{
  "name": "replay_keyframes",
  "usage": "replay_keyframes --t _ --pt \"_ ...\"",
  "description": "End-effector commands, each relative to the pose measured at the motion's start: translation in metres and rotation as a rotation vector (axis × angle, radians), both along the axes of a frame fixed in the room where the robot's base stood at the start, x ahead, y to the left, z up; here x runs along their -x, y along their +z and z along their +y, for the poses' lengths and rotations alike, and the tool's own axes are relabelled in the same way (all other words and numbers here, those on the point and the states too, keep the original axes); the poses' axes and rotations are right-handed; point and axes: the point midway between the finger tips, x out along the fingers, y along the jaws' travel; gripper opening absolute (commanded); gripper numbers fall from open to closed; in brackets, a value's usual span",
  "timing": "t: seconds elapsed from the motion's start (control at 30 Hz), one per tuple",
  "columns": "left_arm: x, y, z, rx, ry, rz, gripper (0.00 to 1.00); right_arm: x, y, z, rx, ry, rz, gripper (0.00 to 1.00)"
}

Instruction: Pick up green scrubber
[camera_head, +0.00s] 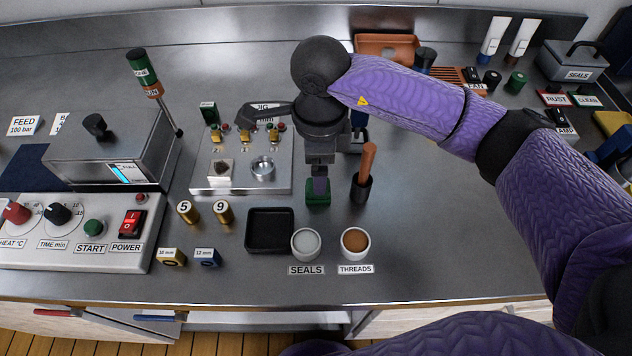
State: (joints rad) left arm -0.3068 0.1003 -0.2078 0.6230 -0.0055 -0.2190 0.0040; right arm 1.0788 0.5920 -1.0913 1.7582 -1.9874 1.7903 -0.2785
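A small dark-green block (314,201), which looks like the green scrubber, sits on the steel bench just behind the white SEALS cup. My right gripper (320,184) points straight down over it, its fingers overlapping the block's upper part. The gripper hides part of the block. I cannot tell whether the fingers are closed on it or only around it. My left gripper is not in view.
Right of the gripper stands a dark holder (361,191) with a wooden handle. In front are a black tray (270,232), a SEALS cup (305,243) and a THREADS cup (355,243). The jig plate (240,182) is to the left. Bench at right front is clear.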

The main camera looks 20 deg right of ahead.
Motion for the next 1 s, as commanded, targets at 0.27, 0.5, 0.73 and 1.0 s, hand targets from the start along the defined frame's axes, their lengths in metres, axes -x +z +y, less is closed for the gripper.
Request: replay_keyframes --t 0.27,0.5,0.73,1.0 --pt "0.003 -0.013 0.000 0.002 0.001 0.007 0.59 0.003 -0.056 0.002 -0.001 0.001 0.002 0.94" --pt "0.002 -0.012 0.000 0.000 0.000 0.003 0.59 0.002 -0.059 0.002 -0.001 0.001 -0.001 0.94" --pt "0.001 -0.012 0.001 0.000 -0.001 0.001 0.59 0.002 -0.058 0.002 -0.001 0.001 -0.001 0.48" --pt "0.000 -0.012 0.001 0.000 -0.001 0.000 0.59 0.002 -0.058 0.002 -0.001 0.001 -0.001 0.00"
